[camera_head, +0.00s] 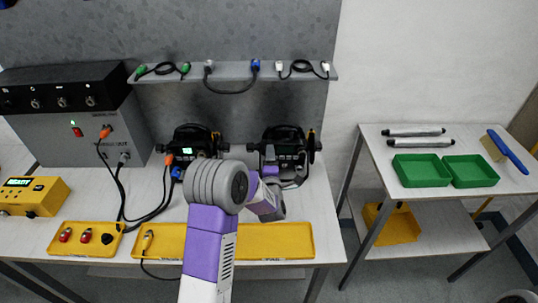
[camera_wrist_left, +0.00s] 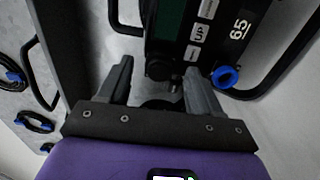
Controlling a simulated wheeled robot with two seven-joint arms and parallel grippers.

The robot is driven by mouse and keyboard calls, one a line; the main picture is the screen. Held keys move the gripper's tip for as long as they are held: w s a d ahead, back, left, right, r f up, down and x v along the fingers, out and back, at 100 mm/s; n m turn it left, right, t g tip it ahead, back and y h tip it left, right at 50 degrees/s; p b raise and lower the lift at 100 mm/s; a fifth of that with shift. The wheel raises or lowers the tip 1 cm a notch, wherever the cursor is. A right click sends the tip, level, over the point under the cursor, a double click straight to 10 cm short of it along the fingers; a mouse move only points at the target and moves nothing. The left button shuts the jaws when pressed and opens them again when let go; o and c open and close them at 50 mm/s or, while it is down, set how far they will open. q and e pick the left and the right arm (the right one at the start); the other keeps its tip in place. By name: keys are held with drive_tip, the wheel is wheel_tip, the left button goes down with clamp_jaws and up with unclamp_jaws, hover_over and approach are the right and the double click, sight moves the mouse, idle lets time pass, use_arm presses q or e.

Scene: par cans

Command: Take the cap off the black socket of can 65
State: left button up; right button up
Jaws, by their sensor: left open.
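Can 65, with its white number label, fills the upper part of the left wrist view (camera_wrist_left: 205,50). It appears to be the right-hand black can (camera_head: 285,143) on the bench in the head view. A round black part (camera_wrist_left: 159,69), apparently the capped black socket, is on its lower edge, with a blue socket (camera_wrist_left: 227,76) to its right. My left gripper (camera_wrist_left: 158,72) is open, its fingers on either side of the black part, with nothing visibly gripped. Contact cannot be told. In the head view my arm partly hides the left gripper (camera_head: 271,188). My right gripper is out of view.
A second black can (camera_head: 193,141) stands to the left. Yellow trays (camera_head: 285,242) line the bench front. A grey shelf (camera_head: 235,76) with cables is behind. Cables run from the control box (camera_head: 75,140). A side table (camera_head: 455,137) holds green bins (camera_head: 421,171).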

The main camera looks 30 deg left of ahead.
use_arm(q)
clamp_jaws()
idle(0.4)
drive_tip(key=shift+s+d+f, duration=0.1)
idle(0.3)
drive_tip(key=shift+b+v, duration=1.55)
drive_tip(key=shift+v, duration=1.3)
